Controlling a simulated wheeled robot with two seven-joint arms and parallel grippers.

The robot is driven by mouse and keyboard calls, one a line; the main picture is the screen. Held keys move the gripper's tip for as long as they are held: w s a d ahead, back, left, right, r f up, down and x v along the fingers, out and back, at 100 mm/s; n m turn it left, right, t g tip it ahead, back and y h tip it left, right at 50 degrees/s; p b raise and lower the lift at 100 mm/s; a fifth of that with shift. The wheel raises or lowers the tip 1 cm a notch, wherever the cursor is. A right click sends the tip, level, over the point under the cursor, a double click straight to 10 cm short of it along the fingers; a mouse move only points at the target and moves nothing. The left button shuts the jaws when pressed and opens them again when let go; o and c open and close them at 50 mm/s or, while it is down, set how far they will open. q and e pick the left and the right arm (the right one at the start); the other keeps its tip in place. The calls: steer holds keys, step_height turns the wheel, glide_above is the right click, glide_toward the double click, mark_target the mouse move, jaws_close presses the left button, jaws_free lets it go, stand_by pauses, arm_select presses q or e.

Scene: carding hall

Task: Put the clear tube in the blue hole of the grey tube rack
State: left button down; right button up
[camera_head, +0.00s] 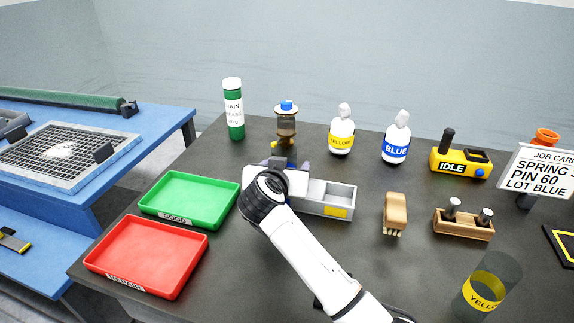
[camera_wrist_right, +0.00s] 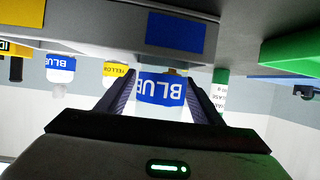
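A clear tube with a blue BLUE band (camera_wrist_right: 161,90) sits between the fingers of my right gripper (camera_wrist_right: 161,82), which looks shut on it. In the upside-down wrist view the grey tube rack (camera_wrist_right: 110,30) with a blue label is just beyond the tube. I cannot tell whether the tube's end is inside the rack. In the head view the rack (camera_head: 318,189) shows a yellow label on its right part. My right wrist covers its left part, and the tube is hidden there. My right gripper (camera_head: 284,164) is over that left part. My left gripper is not in view.
A clear YELLOW-banded tube (camera_head: 509,268) stands at front right. Green (camera_head: 153,206) and red (camera_head: 194,271) trays lie left. Behind are a grease can (camera_head: 233,110), an oiler (camera_head: 286,125) and yellow (camera_head: 341,139) and blue (camera_head: 396,145) bottles. A brush (camera_head: 395,211) is right.

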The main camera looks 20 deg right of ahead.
steer(key=shift+s+a+r, duration=0.1)
steer(key=shift+r, duration=0.1)
steer(key=v, duration=1.1)
steer(key=shift+s+a, duration=0.15)
steer(key=shift+s, duration=0.2)
steer(key=shift+s, duration=0.1)
